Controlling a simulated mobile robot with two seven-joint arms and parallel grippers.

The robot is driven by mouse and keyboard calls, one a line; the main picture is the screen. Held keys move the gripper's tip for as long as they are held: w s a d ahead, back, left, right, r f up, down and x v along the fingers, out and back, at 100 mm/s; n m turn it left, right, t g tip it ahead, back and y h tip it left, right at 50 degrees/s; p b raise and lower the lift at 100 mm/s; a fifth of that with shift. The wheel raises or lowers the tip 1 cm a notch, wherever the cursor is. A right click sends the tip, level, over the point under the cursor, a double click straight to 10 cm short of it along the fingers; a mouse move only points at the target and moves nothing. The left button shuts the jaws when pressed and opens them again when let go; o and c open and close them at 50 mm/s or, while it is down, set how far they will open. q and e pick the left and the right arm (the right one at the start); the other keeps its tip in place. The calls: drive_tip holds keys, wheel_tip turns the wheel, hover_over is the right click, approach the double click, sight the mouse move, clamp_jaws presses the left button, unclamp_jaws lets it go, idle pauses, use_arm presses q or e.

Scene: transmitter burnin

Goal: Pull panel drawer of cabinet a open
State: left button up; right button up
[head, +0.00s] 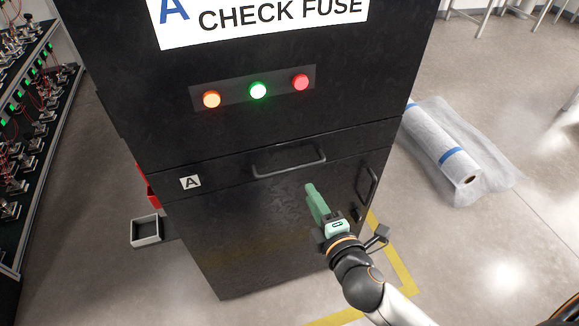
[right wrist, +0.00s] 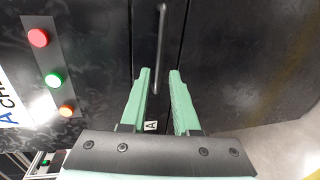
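Cabinet A (head: 250,225) is a black cabinet with a "CHECK FUSE" sign. Its panel drawer (head: 222,182) is a band across the front with a small "A" label, and looks shut. A dark bar handle (head: 290,171) runs along the drawer; it also shows in the right wrist view (right wrist: 162,45). My right gripper (head: 311,188), with green fingers, is in front of the cabinet just below the handle. In the right wrist view its fingers (right wrist: 160,75) are apart and empty, with the handle ahead between them, apart from the tips. My left gripper is not in view.
Orange, green and red lights (head: 258,91) sit above the drawer. A lower door has an upright handle (head: 366,186) at right. A grey bin (head: 146,231) is at left. A wrapped roll (head: 440,150) lies on the floor at right. Racks (head: 30,120) stand far left.

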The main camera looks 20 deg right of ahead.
sight(295, 169)
drive_tip(key=x, duration=1.1)
drive_tip(key=shift+w, duration=0.4)
drive_tip(key=shift+c, duration=0.4)
clamp_jaws()
drive_tip(key=shift+f, duration=0.1)
idle(0.4)
